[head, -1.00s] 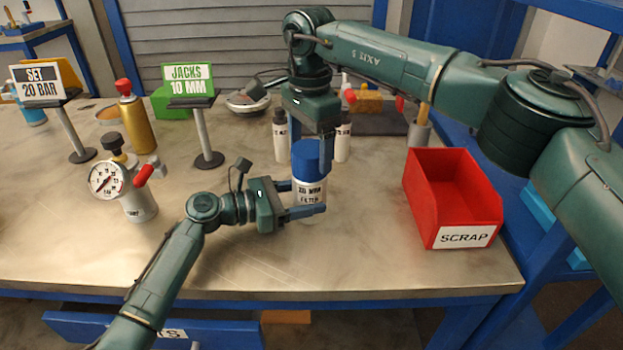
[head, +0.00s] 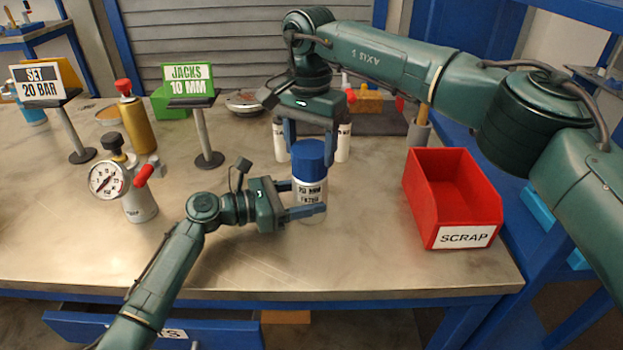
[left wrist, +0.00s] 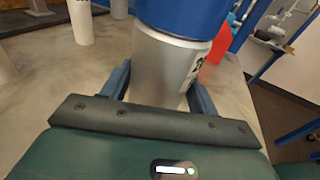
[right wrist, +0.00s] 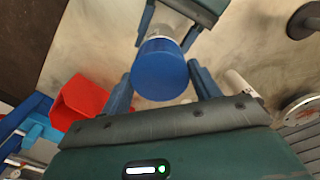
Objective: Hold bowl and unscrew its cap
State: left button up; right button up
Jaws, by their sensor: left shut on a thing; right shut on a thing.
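The bowl (head: 309,192) is a white-silver cylinder with a printed label, standing upright on the bench; it fills the middle of the left wrist view (left wrist: 165,70). My left gripper (head: 304,198) is shut on the bowl from the left, one finger on each side. The blue cap (head: 308,154) sits on top of the bowl and also shows in the right wrist view (right wrist: 160,72). My right gripper (head: 311,150) comes from above and is shut on the cap, its fingers on the left and right sides. The thread is hidden.
A red SCRAP bin (head: 452,205) stands to the right. White bottles (head: 280,140) stand close behind the bowl. A pressure gauge unit (head: 125,185), a gold canister (head: 138,125) and a JACKS sign (head: 190,85) are on the left. The front bench is clear.

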jog(key=n, duration=0.8)
jog(key=shift+n, duration=0.4)
jog(key=n, duration=0.4)
jog(key=shift+n, duration=0.3)
jog(key=o, duration=1)
